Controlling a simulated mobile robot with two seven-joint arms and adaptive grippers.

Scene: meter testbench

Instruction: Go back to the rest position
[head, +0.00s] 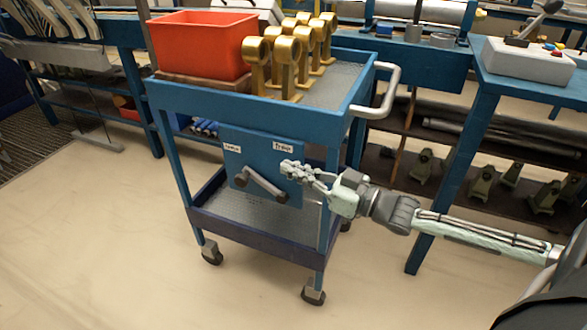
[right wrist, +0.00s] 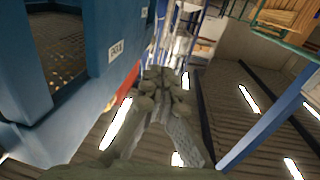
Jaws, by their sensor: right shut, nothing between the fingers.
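My right gripper (head: 290,169) is shut and empty. In the head view its fingertips are in front of the right part of a blue panel (head: 236,153) on the side of a blue cart (head: 190,97). The panel has two white labels and a grey lever (head: 263,186) that slopes down to the right. The fingertips are just above and right of the lever; I cannot tell whether they touch the panel. In the right wrist view the shut fingers (right wrist: 163,80) show beside a blue surface with a white label (right wrist: 117,50). My left gripper is not in view.
The cart carries a red bin (head: 203,45) and several brass ring fittings (head: 290,55) on top. Its handle (head: 384,92) juts out at the right, above my right forearm. A blue workbench (head: 482,95) stands on the right. The floor (head: 120,250) at the front left is clear.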

